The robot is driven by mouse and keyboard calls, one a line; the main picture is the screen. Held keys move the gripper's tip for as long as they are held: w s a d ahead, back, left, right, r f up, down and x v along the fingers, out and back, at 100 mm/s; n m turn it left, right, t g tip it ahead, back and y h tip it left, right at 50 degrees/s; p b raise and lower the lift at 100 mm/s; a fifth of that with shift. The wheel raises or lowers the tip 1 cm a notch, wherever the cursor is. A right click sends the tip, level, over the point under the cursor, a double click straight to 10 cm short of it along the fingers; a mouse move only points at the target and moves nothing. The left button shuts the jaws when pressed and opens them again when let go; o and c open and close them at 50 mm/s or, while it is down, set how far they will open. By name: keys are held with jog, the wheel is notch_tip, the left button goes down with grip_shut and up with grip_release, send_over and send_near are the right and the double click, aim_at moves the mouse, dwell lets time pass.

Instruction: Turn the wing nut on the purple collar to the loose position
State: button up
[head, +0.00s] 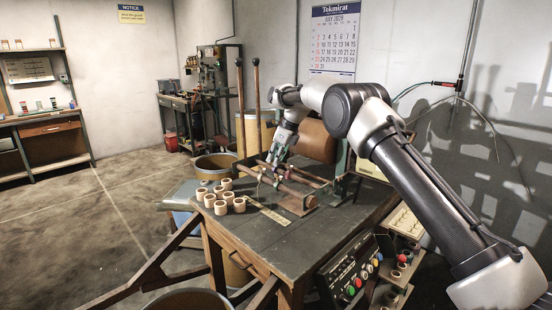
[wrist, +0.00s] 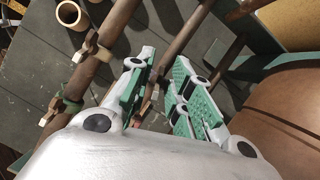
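My gripper (wrist: 158,92) is open, with a gap between its green-padded fingers; it also shows over the bench-top winding rig (head: 300,203) in the head view. A brown-red part (wrist: 147,105) shows partly between the fingers, low on the rod. I cannot tell whether it is the wing nut, or whether a finger touches it. No purple collar can be made out clearly; the fingers and wrist housing may hide it.
A large brown roll (wrist: 275,115) is close to my gripper's right side. A button panel (head: 350,283) is on the bench front.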

grip_shut()
jog(key=shift+w+n+g, duration=0.1)
jog(key=shift+n+g, duration=0.2)
jog(key=shift+n, duration=0.5)
jog(key=shift+n+g+y, duration=0.3)
jog(key=shift+n+g, duration=0.3)
jog(key=shift+n, duration=1)
jog(key=shift+o, duration=1.6)
grip_release()
